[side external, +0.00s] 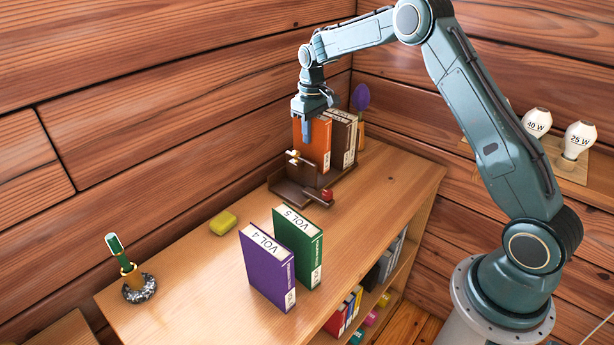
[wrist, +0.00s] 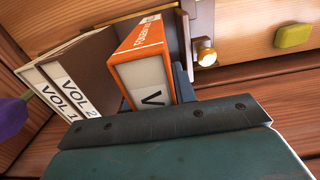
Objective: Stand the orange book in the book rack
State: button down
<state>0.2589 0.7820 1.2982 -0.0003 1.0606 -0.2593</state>
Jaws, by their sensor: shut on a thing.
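The orange book (side external: 313,140) is upright at the rack, beside the brown books; it also shows in the wrist view (wrist: 147,62). The brown book rack (side external: 289,188) stands at the back of the shelf top. My gripper (side external: 307,122) is above the rack and shut on the orange book near its top. In the wrist view, one dark finger (wrist: 183,85) lies along the book's right side. Two books, VOL 1 (wrist: 52,85) and VOL 2 (wrist: 88,72), stand in the rack to the left of the orange one. Whether the orange book's lower edge touches the rack floor is hidden.
A purple VOL 4 book (side external: 265,268) and a green VOL 5 book (side external: 298,246) stand in front of the rack. A yellow block (side external: 223,222) lies by the wall. A pen holder (side external: 138,288) stands at left.

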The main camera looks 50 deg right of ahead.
aim_at(312, 145)
jog(key=shift+f, duration=1.7)
jog(key=shift+f, duration=0.5)
jog(key=c, duration=1)
grip_release()
jog(key=shift+c, duration=0.2)
notch_tip(312, 145, up, 13)
jog(key=shift+r, duration=0.4)
